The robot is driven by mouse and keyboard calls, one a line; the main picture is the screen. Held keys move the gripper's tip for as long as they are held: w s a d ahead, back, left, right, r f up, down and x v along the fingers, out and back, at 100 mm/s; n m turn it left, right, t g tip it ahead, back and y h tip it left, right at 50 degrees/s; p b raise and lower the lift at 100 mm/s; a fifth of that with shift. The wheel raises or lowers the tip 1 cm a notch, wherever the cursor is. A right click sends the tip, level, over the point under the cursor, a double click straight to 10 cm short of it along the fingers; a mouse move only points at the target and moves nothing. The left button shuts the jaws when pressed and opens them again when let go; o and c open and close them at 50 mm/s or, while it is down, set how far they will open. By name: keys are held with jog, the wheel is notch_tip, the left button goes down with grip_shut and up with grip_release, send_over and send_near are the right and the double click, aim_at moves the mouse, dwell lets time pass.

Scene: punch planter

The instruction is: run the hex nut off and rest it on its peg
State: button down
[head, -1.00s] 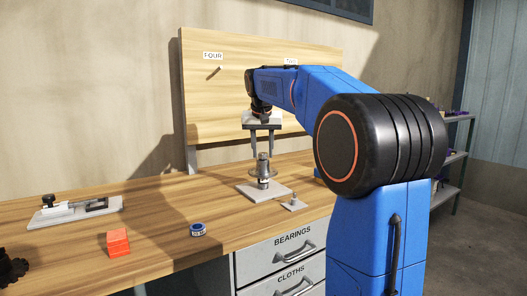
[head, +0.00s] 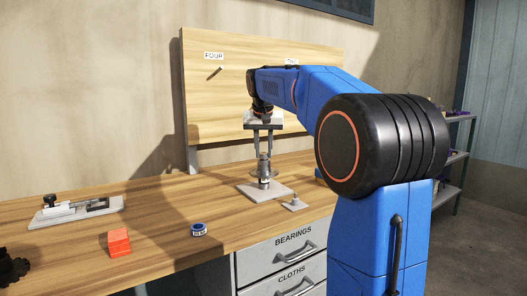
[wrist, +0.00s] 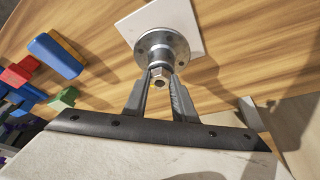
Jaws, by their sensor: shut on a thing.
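A metal shaft with a round flange (head: 254,174) stands upright on a pale square plate (head: 275,193) on the bench. In the wrist view the drilled flange (wrist: 150,42) lies beyond the fingertips, and the hex nut (wrist: 161,72) sits at the shaft's near end. My gripper (head: 264,155) points straight down over the shaft top. Its fingers, also in the wrist view (wrist: 161,78), are shut on the nut from both sides. The nut is too small to make out in the head view. A short peg on a small base (head: 294,204) stands to the right, near the front edge.
Colored blocks (wrist: 55,55) show left in the wrist view.

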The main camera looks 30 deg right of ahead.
aim_at(264, 154)
jog(key=shift+n+y, duration=0.3)
jog(key=shift+n, duration=0.2)
jog(key=shift+r, duration=0.15)
jog(key=shift+r, duration=1.85)
